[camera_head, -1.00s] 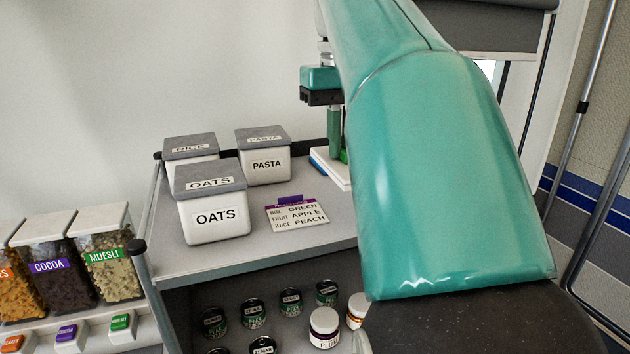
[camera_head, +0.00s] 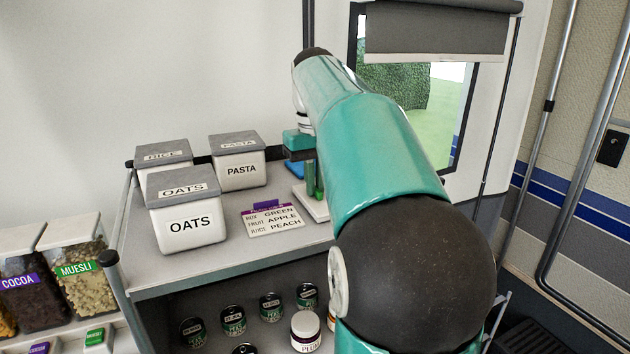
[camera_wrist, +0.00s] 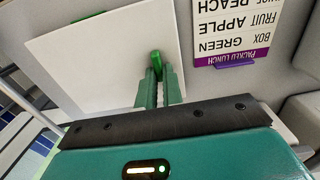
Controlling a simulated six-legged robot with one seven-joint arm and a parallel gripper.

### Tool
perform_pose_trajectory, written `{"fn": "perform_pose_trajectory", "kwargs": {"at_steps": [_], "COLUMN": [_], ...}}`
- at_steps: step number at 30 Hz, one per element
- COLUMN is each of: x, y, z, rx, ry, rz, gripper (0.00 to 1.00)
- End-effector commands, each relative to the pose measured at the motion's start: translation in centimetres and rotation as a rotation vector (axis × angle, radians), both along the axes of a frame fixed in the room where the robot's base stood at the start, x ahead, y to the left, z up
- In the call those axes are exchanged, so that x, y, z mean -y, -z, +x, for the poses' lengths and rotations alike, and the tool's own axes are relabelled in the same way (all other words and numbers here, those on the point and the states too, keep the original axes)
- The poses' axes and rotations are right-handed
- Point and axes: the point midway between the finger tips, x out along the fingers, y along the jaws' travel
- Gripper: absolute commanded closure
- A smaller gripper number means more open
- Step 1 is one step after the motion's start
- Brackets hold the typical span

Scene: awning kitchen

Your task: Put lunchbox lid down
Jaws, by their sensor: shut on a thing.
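The lunchbox lid is a flat white panel (camera_wrist: 95,65) with a green knob (camera_wrist: 156,62) in the wrist view. My gripper (camera_wrist: 158,85) is shut on the green knob, near one edge of the lid. In the head view, my gripper (camera_head: 312,178) points down over the counter, with the white lid (camera_head: 312,207) at its tips. A second green piece (camera_wrist: 86,16) shows at the lid's far edge in the wrist view. I cannot tell whether the lid touches the counter. My arm hides part of the area behind it, and I cannot make out the box itself.
A "packed lunch" card (camera_head: 273,221) lies left of the lid on the grey counter (camera_head: 190,270). Oats (camera_head: 188,222), pasta (camera_head: 239,170) and rice (camera_head: 162,160) containers stand further left. A small blue item (camera_head: 294,168) is behind my gripper. Jars (camera_head: 306,332) and cans fill the shelf below.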

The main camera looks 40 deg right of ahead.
Motion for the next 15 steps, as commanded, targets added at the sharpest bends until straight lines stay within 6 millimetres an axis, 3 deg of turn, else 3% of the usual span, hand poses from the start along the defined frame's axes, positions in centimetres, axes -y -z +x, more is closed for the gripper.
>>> {"fn": "perform_pose_trajectory", "kwargs": {"at_steps": [10,12,14,15], "x": [-0.03,-0.02,-0.02,-0.02], "y": [0.37,0.36,0.35,0.35], "z": [0.01,0.02,0.02,0.02], "rx": [-0.001,0.000,0.000,0.000], "ry": [-0.001,-0.001,0.000,0.000], "rz": [0.000,0.000,0.000,0.000], "gripper": [1.00,0.80,0.70,0.70]}}
